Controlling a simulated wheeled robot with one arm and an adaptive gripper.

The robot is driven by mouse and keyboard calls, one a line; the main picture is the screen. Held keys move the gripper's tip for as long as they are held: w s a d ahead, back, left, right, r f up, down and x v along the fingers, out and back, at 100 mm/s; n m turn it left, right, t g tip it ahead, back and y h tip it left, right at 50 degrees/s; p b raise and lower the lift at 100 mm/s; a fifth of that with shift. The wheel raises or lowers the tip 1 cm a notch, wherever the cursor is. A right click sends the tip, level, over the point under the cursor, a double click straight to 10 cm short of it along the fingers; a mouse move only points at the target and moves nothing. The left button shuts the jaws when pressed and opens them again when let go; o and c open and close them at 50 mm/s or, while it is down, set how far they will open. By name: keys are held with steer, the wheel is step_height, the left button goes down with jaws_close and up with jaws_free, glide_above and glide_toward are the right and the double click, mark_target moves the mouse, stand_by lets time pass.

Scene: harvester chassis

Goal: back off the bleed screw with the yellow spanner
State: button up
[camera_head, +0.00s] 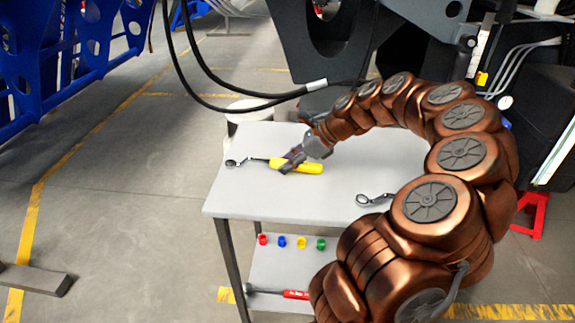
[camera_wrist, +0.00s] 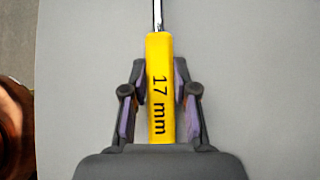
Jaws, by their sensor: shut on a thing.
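The yellow spanner (camera_head: 312,167) lies across the grey table top (camera_head: 260,207), its metal ring end (camera_head: 233,162) pointing left. My gripper (camera_head: 291,158) is down at the table from above and is shut on the yellow handle. In the wrist view, the handle (camera_wrist: 158,105) reads "17 mm" and stands between the two fingers of my gripper (camera_wrist: 160,70). Its metal shank (camera_wrist: 157,14) runs out of the top of that view. I cannot make out the bleed screw in either view.
Another metal spanner (camera_head: 368,200) lies further right, partly hidden by my arm. The lower shelf (camera_head: 270,270) holds several coloured caps and a red-handled tool (camera_head: 295,294). Black hoses (camera_head: 240,95) hang behind the table beside the dark chassis (camera_head: 330,50).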

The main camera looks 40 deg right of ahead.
mark_target(277, 160)
jaws_close()
steer(key=shift+r, duration=1.75)
steer(key=s+a, duration=0.3)
steer(key=s, duration=0.1)
steer(key=s+a+r, duration=0.1)
steer(key=s+a, duration=0.2)
steer(key=s, duration=0.1)
steer(key=s+a, duration=0.3)
steer(key=s, duration=0.2)
steer(key=shift+a+r, duration=0.25)
steer(key=shift+a, duration=0.05)
steer(key=shift+o, duration=0.8)
jaws_free()
jaws_close()
